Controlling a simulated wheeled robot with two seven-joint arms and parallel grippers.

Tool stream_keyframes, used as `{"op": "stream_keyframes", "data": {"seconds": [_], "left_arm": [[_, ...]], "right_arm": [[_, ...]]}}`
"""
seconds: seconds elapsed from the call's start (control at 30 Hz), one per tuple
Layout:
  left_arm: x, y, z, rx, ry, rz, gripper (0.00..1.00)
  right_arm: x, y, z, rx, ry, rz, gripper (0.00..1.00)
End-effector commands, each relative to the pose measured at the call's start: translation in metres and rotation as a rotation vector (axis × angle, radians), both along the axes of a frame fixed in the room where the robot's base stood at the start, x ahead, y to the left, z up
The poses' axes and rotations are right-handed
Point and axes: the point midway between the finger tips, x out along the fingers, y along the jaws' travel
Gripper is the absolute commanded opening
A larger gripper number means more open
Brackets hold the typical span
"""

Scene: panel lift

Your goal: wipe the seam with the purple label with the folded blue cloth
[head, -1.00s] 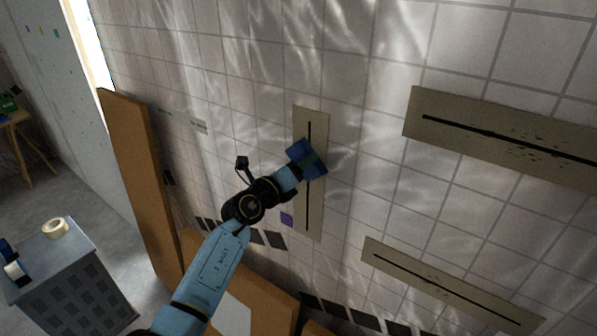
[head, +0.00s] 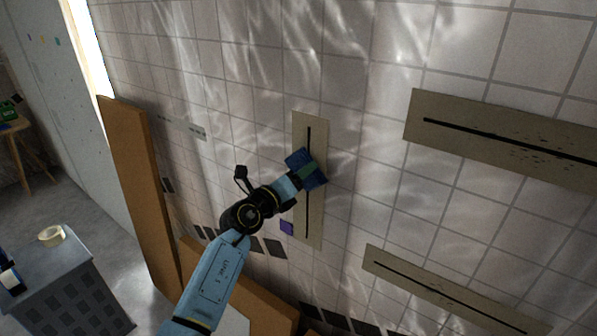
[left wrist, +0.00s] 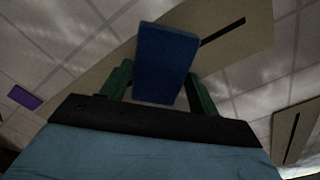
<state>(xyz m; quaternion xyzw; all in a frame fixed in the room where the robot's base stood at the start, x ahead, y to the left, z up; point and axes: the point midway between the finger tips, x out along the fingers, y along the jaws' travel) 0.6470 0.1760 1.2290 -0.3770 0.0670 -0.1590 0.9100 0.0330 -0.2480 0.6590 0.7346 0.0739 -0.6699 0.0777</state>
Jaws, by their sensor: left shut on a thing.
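The folded blue cloth (head: 300,159) is in my left gripper (head: 307,171), against or just in front of the narrow upright beige panel with the dark seam (head: 308,220). The cloth covers the seam's middle; dark line shows above and below it. A small purple label (head: 287,227) is on the wall just left of this panel's lower part. In the left wrist view, the cloth (left wrist: 166,62) stands between the green fingers, with the seam (left wrist: 222,32) beyond it and the purple label (left wrist: 24,97) at left. I cannot tell whether the cloth touches the panel. My right gripper is not in view.
Two more beige panels with dark seams are on the tiled wall, at upper right (head: 470,152) and lower right (head: 400,264). The upper one has dark specks. Brown boards (head: 140,190) lean at left. A grey cabinet (head: 70,285) with a tape roll (head: 51,235) stands lower left.

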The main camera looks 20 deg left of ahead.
Motion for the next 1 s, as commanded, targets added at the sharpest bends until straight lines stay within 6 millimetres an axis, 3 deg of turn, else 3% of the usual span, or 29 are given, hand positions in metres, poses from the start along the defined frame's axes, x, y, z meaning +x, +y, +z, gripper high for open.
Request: {"op": "stream_keyframes", "data": {"seconds": [0.17, 0.5, 0.77, 1.0], "left_arm": [[0.000, 0.000, -0.005, 0.000, -0.001, -0.001, 0.43], [0.003, -0.001, -0.034, 0.001, 0.000, -0.001, 0.43], [0.003, -0.001, -0.042, 0.001, 0.000, 0.000, 0.43], [0.001, -0.001, -0.065, 0.001, 0.002, -0.001, 0.43]], "right_arm": [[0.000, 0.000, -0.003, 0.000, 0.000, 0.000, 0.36], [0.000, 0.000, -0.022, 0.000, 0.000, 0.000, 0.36], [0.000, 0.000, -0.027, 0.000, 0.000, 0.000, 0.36], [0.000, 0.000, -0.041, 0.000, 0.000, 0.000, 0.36]]}}
